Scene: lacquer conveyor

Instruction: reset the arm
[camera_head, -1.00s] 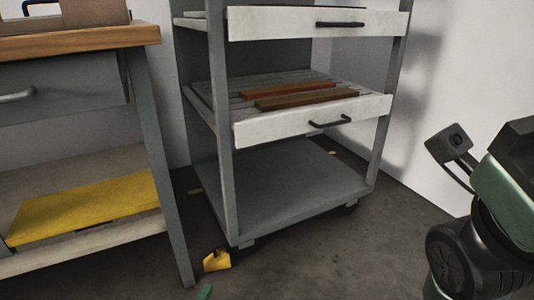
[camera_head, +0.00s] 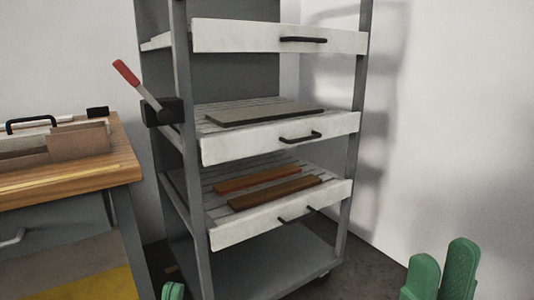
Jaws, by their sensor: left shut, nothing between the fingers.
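My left gripper (camera_head: 173,291) shows only as a small green tip at the bottom edge, left of the rack; it is shut and no object shows in it. My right gripper (camera_head: 440,272) shows as two green finger pieces at the bottom right, in front of the white wall. The rest of both arms is out of view.
A grey rack (camera_head: 350,190) holds white drawers; a dark board (camera_head: 265,116) and two brown planks (camera_head: 275,192) lie in them. A wooden workbench (camera_head: 70,184) with boxes stands left. Floor shows at right.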

